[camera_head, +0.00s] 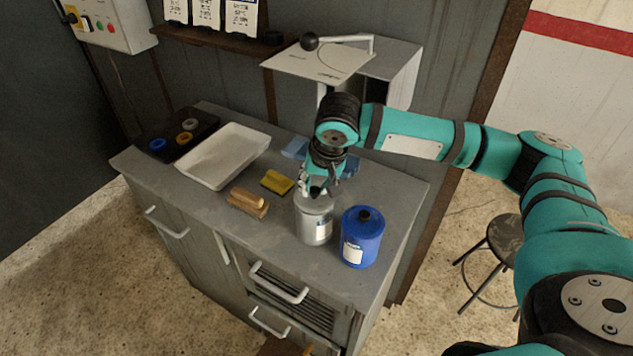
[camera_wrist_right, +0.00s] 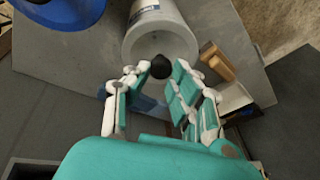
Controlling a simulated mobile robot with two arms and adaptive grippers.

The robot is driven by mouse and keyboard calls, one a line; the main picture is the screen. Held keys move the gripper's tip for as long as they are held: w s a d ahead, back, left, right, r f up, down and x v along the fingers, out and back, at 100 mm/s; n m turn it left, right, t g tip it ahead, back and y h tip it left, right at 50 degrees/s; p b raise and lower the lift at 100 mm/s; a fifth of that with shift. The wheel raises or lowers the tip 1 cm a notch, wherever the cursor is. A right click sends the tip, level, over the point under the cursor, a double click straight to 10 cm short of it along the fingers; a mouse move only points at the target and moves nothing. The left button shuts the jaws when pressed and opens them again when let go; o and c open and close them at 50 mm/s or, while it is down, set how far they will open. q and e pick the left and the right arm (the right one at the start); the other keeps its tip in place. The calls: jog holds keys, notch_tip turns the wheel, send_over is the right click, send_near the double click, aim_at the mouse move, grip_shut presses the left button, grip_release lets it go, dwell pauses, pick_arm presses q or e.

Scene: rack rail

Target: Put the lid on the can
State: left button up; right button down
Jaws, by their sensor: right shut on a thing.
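The can (camera_head: 316,226) is a silver-grey cylinder with a pale label, upright near the counter's front edge. Its side also shows in the wrist view (camera_wrist_right: 152,14). A pale grey lid (camera_wrist_right: 148,45) with a black knob (camera_wrist_right: 161,67) is at the can's top, lined up with it. My right gripper (camera_head: 316,192) points down over the can, shut on the lid's knob between its fingers (camera_wrist_right: 160,72). The gripper partly hides the lid in the head view, and I cannot tell whether the lid is fully seated. My left gripper is not in view.
A blue canister (camera_head: 362,240) with a dark knob stands close right of the can. A wooden brush (camera_head: 248,203), a yellow sponge (camera_head: 277,182) and a white tray (camera_head: 256,134) lie to the left. A dark tray (camera_head: 205,126) holds coloured rings. The front-left counter is clear.

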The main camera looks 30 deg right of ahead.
jog(key=c, duration=0.6)
grip_release()
jog(key=shift+o, duration=0.2)
jog(key=shift+r, duration=0.15)
notch_tip(320, 180, up, 7)
jog(key=p, duration=0.8)
jog(key=shift+p, duration=0.35)
grip_shut()
dwell(0.6)
